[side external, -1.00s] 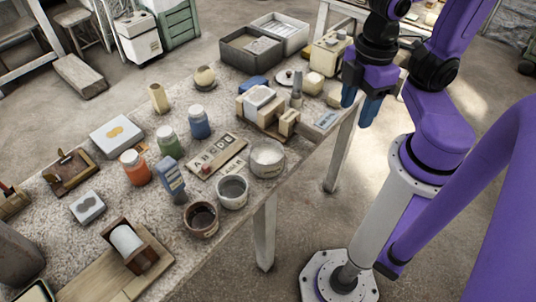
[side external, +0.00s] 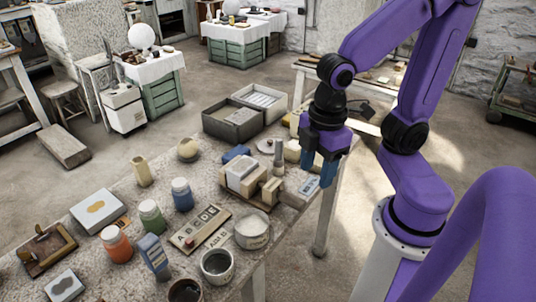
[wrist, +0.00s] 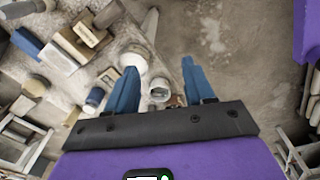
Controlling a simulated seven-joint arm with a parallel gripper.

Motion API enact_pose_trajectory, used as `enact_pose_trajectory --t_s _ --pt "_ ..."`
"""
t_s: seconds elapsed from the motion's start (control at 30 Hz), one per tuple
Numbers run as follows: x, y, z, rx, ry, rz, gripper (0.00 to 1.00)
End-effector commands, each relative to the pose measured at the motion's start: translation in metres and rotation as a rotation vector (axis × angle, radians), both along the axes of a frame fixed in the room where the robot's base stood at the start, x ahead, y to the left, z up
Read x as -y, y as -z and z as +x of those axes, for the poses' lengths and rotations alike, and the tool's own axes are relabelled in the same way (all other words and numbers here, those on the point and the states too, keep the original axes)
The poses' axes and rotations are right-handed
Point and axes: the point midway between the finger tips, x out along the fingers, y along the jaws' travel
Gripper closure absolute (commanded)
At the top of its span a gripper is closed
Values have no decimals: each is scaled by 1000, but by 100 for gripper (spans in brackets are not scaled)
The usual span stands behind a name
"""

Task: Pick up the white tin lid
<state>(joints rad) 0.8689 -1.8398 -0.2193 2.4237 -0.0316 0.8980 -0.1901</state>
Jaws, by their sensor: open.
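A pale round disc (side external: 266,146), which looks like the white tin lid, lies near the far end of the work table, left of a grey upright cylinder (side external: 279,155). My gripper (side external: 316,178) is open and empty, with blue fingers pointing down. In the side view it is to the right of the disc, apart from it, and overlaps the table's right end. In the wrist view my gripper (wrist: 158,65) shows both fingers spread with nothing between them. I cannot make out the lid clearly in the wrist view.
Wooden blocks with a white box (side external: 242,175) stand close to the disc. A white tin (side external: 252,229), a grey cup (side external: 217,265) and several coloured jars stand nearer. Dark and pale trays (side external: 233,121) sit beyond. Open floor lies right of the table.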

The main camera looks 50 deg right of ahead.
Motion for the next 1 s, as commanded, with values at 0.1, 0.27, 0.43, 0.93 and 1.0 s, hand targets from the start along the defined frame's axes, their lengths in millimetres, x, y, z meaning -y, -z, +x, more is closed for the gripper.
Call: enact_pose_trajectory --t_s 0.1,0.27,0.43,0.93,1.0 --pt "-2 0 46 27 -71 -22 47" --pt "8 2 107 54 -186 -61 47" --pt "36 8 171 72 -306 -113 47" --pt "199 48 302 10 -662 -275 47" --pt "222 53 308 -5 -699 -290 47"
